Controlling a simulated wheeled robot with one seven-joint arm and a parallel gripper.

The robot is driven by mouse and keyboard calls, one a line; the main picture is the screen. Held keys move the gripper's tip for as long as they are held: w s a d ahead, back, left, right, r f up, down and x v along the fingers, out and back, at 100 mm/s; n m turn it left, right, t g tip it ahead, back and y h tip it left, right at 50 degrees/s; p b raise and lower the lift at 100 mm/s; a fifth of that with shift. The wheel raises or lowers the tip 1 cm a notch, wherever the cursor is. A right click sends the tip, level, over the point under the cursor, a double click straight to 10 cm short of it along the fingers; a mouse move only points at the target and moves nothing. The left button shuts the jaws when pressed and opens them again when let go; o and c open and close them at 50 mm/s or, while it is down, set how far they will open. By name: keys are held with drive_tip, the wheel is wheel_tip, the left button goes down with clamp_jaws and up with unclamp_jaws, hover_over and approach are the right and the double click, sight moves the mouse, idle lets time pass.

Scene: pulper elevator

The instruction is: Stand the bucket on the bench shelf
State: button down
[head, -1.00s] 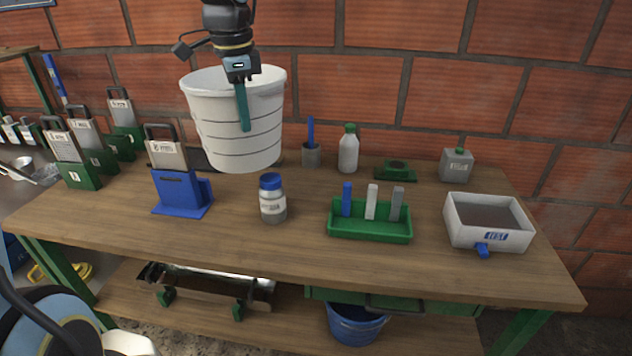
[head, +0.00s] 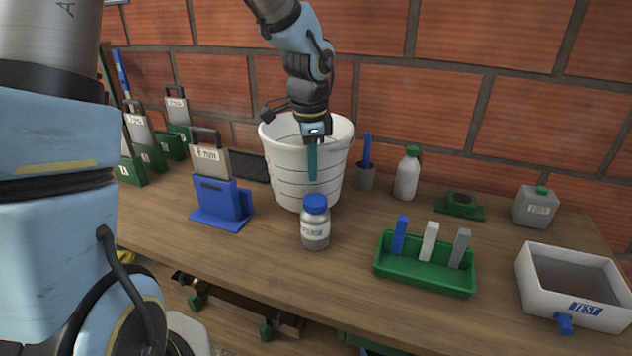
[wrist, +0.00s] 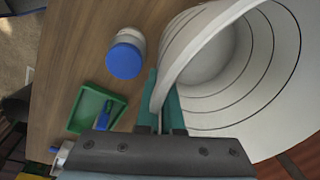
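The white ribbed bucket (head: 285,160) is upright at the back of the wooden bench, right of the blue stand. My gripper (head: 312,165) is shut on its near wall at the rim, one teal finger outside and the other inside. In the wrist view, the bucket's wall (wrist: 262,50) passes between the two teal fingers (wrist: 160,112), and its inside looks empty. The bucket's base is partly hidden behind a jar, so I cannot tell whether it touches the bench top (head: 285,262). The lower shelf is mostly out of view.
A blue-capped jar (head: 315,228) stands just in front of the bucket, with a blue stand (head: 222,205) at left. A grey cup (head: 365,177) and a green-capped bottle (head: 407,176) are to the right. A green tray (head: 425,275) and a white TEST basin (head: 575,285) lie further right.

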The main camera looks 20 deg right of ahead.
drive_tip(key=shift+f, duration=1.8)
drive_tip(key=shift+f, duration=0.2)
drive_tip(key=c, duration=1.3)
unclamp_jaws()
drive_tip(key=shift+r, duration=0.1)
drive_tip(key=shift+c, duration=0.2)
